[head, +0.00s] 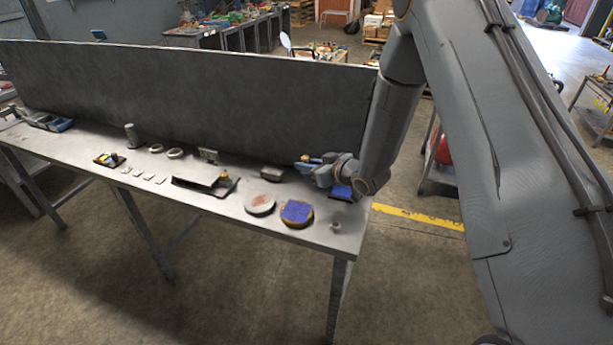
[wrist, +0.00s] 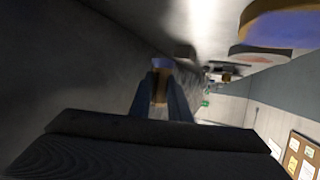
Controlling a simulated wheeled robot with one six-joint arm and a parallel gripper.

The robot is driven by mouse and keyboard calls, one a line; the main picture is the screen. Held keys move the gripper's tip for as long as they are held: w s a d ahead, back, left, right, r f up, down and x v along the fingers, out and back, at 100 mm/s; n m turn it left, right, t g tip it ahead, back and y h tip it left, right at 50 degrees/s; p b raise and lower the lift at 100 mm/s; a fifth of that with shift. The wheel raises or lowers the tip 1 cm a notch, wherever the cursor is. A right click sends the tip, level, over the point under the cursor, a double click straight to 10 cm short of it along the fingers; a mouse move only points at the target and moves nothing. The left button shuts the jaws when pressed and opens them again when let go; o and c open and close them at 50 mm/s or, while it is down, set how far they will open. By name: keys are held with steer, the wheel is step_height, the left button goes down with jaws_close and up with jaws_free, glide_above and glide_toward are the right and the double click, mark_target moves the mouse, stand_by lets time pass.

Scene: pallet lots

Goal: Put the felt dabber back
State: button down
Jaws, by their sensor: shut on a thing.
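My gripper (head: 312,164) is over the right end of the grey bench and shut on a small tan-orange piece, which looks like the felt dabber (head: 306,158). In the wrist view the dabber (wrist: 160,84) stands between the two fingers (wrist: 163,92), with a bluish top edge showing beyond them. Its lower part is hidden by the fingers. The held piece appears above the bench top, near the back panel. A small dark blue box (head: 340,192) sits under my wrist, partly covered.
A blue-topped round pad (head: 297,213) and a grey disc (head: 260,204) lie near the front edge. A dark block (head: 272,174), a black open holder (head: 200,184), a green-grey cylinder (head: 131,135) and a small cup (head: 336,227) stand around. The tall panel (head: 190,95) closes the back.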

mark_target(307, 186)
steer(key=shift+f+p, duration=0.55)
steer(key=shift+f, duration=1.7)
steer(key=shift+f, duration=0.1)
steer(key=shift+f, duration=0.1)
steer(key=c, duration=1.7)
jaws_free()
steer(key=shift+o, duration=0.2)
